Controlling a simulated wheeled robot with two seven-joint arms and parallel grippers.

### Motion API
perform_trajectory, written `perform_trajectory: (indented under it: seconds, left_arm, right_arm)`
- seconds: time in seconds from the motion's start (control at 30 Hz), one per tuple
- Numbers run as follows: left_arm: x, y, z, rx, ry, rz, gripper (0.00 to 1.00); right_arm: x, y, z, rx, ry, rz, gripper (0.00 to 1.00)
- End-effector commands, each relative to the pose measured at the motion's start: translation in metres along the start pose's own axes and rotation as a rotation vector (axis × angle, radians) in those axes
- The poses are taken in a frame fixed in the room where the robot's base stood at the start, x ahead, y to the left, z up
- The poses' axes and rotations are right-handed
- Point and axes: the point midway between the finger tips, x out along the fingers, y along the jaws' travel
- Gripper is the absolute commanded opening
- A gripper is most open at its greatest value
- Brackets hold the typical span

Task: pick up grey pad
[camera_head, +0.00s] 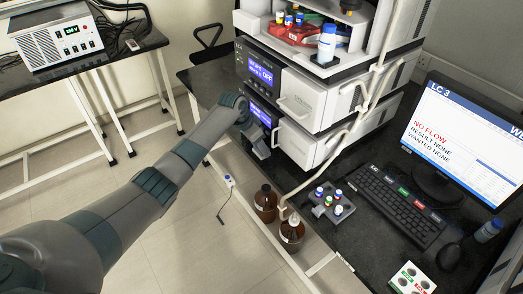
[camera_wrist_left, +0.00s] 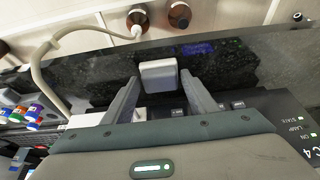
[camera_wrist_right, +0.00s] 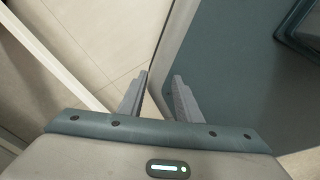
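A small light grey pad (camera_wrist_left: 158,75) with rounded corners shows in the left wrist view, on or just above the dark bench top, ahead of my left gripper. My left gripper (camera_wrist_left: 159,84) is open, its fingertips spread to either side of the pad's near part. I cannot tell whether they touch it. In the head view my left gripper (camera_head: 261,148) is in front of the lower instrument module, and I cannot make out the pad there. My right gripper (camera_wrist_right: 158,88) is open and empty over the floor in the right wrist view; it is not in the head view.
The stacked modules (camera_head: 312,144) rise beside my left gripper. Brown bottles (camera_head: 266,203) stand below the bench edge. A vial rack (camera_head: 331,203), keyboard (camera_head: 400,205) and monitor (camera_head: 465,140) occupy the bench to the right. A tube (camera_head: 345,135) hangs down the stack's front.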

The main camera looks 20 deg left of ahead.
Motion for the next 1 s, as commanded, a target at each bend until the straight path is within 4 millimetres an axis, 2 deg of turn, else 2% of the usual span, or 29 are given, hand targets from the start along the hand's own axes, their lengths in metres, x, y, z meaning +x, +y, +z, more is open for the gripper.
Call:
perform_trajectory:
  seconds: [0.03,0.1,0.13,0.57,0.83,1.0]
  left_arm:
    - [0.0,0.0,0.0,0.0,0.0,0.0,0.39]
    - [0.0,0.0,0.0,0.0,0.0,0.0,0.23]
    - [0.0,0.0,0.0,0.0,0.0,0.0,0.21]
    - [-0.004,0.0,-0.002,0.001,0.001,-0.001,0.21]
    - [-0.033,-0.001,-0.015,0.002,0.003,-0.001,0.21]
    - [-0.065,-0.001,-0.028,0.003,0.005,-0.003,0.21]
  right_arm:
    - [0.0,-0.001,0.0,0.0,0.0,-0.001,0.31]
    - [0.0,-0.003,0.0,0.0,0.001,-0.003,0.31]
    - [0.0,-0.004,-0.001,0.0,0.001,-0.004,0.31]
    - [0.001,-0.007,0.0,0.001,0.001,-0.007,0.31]
    - [0.007,-0.005,-0.013,0.001,0.037,-0.005,0.31]
    - [0.01,-0.007,-0.044,-0.002,0.103,-0.007,0.31]
